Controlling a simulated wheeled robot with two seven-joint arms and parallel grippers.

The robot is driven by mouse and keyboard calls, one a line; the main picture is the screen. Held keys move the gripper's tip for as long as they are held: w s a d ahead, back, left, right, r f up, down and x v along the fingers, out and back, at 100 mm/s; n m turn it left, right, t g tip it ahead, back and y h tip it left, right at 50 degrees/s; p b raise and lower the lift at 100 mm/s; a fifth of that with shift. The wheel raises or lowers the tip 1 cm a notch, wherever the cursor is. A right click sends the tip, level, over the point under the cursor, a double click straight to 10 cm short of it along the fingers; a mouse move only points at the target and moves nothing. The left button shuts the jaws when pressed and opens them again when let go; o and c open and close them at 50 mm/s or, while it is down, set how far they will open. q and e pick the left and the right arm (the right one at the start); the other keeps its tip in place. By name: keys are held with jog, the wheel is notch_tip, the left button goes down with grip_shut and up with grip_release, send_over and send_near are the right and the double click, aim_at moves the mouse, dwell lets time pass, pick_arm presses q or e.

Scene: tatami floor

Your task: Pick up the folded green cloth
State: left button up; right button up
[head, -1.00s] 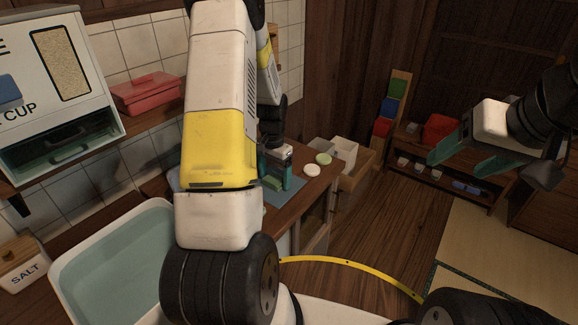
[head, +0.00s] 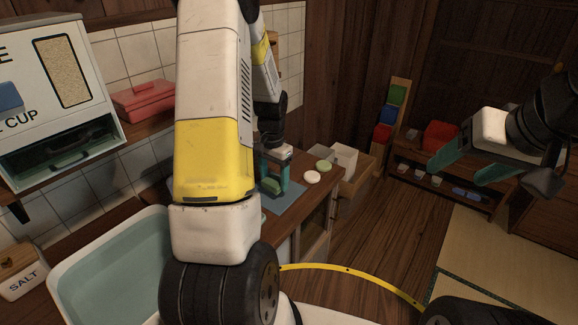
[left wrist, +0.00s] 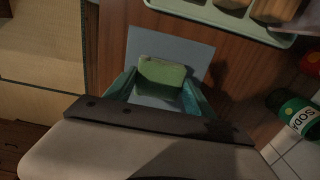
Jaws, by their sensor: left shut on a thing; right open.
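The folded green cloth (left wrist: 161,76) shows in the left wrist view between the two teal fingers of my left gripper (left wrist: 158,94), over a blue-grey mat (left wrist: 198,56). My left gripper is shut on it. In the head view my left gripper (head: 274,171) points down at the counter, and the cloth (head: 270,186) shows small and partly hidden at its fingers. I cannot tell whether the cloth touches the mat or is just above it. My right gripper (head: 468,164) is open and empty, raised at the right, away from the counter.
A white round thing (head: 312,177) and a pale green one (head: 323,165) lie right of the mat. A green soda bottle (left wrist: 297,115) and a pale green tray (left wrist: 222,18) are nearby in the left wrist view. A white-rimmed basin (head: 107,262) stands front left.

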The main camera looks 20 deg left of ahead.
pick_arm(q)
jog(key=s+d, duration=0.1)
jog(key=s, duration=0.3)
jog(key=s+d+r, duration=0.1)
jog(key=s, duration=0.4)
jog(key=s+d, duration=0.2)
jog(key=s, duration=0.2)
jog(key=shift+s+r, duration=0.15)
jog(key=shift+s, duration=0.05)
